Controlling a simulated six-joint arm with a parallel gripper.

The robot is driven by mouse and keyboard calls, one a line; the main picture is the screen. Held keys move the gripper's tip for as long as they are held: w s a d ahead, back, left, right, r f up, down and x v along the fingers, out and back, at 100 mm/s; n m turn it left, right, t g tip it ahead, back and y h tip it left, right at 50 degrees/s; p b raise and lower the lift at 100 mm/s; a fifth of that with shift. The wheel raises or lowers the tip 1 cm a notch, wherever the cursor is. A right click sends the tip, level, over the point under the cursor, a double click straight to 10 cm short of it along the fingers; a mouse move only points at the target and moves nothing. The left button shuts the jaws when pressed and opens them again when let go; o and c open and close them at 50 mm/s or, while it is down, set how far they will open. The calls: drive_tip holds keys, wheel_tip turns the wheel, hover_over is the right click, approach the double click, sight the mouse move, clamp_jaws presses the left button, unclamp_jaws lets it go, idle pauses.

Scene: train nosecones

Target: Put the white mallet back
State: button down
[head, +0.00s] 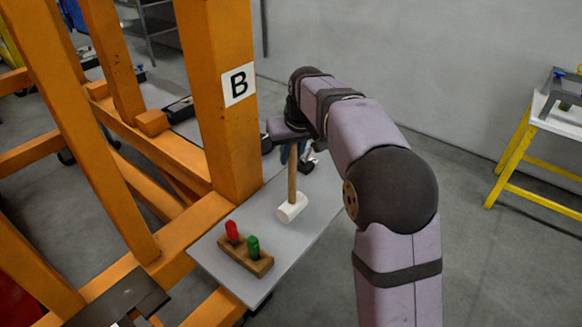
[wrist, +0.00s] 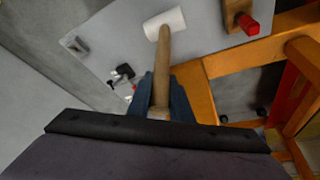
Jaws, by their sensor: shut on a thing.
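The white mallet (head: 291,208) has a white cylindrical head and a wooden handle. My gripper (head: 291,155) is shut on the upper part of the handle, and the head hangs down over the grey shelf plate (head: 325,208). Whether the head touches the plate or is just above it, I cannot tell. In the wrist view the mallet head (wrist: 165,23) is at the top, and its handle runs down between the blue fingers of my gripper (wrist: 161,92).
A wooden block (head: 246,258) with a red and a green handled tool stands on the plate's near left. An orange frame post (head: 222,100) marked B rises left of the mallet. A yellow-legged table (head: 540,125) stands far right.

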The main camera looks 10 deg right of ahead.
sight(291, 168)
drive_tip(key=shift+f+p, duration=0.45)
drive_tip(key=shift+f, duration=1.8)
drive_tip(key=c, duration=1.6)
unclamp_jaws()
drive_tip(key=shift+r, duration=0.1)
drive_tip(key=shift+r, duration=0.2)
drive_tip(key=b+v, duration=0.2)
drive_tip(key=v, duration=1)
drive_tip(key=shift+f, duration=0.1)
